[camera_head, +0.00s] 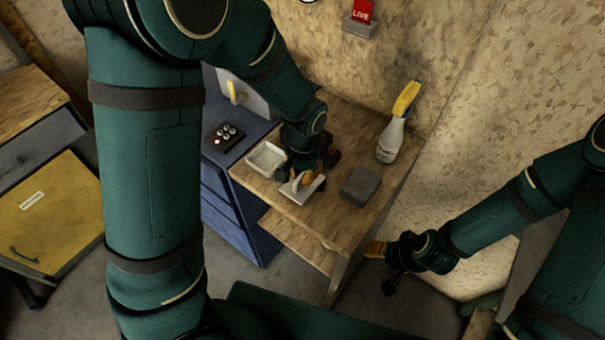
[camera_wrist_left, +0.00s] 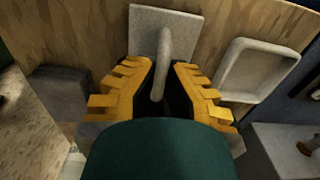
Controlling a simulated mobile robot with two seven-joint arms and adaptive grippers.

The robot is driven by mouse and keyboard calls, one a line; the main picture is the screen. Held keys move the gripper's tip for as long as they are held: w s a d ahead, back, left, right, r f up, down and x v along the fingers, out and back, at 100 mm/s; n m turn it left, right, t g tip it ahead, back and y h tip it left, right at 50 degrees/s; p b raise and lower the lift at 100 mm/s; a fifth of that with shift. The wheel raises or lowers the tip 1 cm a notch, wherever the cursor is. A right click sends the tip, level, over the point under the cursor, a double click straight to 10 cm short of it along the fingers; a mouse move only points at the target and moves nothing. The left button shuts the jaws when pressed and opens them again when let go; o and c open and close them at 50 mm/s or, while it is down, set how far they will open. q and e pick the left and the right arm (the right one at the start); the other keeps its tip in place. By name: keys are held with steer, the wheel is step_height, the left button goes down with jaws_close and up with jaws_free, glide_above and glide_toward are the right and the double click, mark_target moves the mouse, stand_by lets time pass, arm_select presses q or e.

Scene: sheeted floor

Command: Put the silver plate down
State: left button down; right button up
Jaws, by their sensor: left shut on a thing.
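The silver plate (camera_head: 313,187) is a flat square with an upright bar handle, over the wooden table near its front edge. In the left wrist view the plate (camera_wrist_left: 143,24) shows ahead of the fingers, with its handle (camera_wrist_left: 163,66) running back between them. My left gripper (camera_head: 297,180) is shut on this handle, its yellow toothed fingers (camera_wrist_left: 167,88) on either side. I cannot tell whether the plate touches the table. My right gripper (camera_head: 381,268) hangs low beyond the table's right side, away from the plate. Its finger gap is not clear.
A white tray (camera_head: 252,162) lies left of the plate and a dark grey block (camera_head: 361,186) to its right. A spray bottle (camera_head: 391,141) stands at the table's back right. A blue cabinet (camera_head: 227,213) with a button panel (camera_head: 224,136) adjoins the wooden table (camera_head: 333,222).

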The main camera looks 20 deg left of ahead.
arm_select(q)
steer(key=shift+f, duration=0.2)
steer(key=shift+r, duration=0.1)
steer(key=c, duration=1.5)
jaws_free()
steer(key=shift+f, duration=0.25)
steer(key=o, duration=0.4)
steer(key=shift+c, duration=0.2)
steer(key=shift+r, duration=0.1)
steer(key=shift+r, duration=0.1)
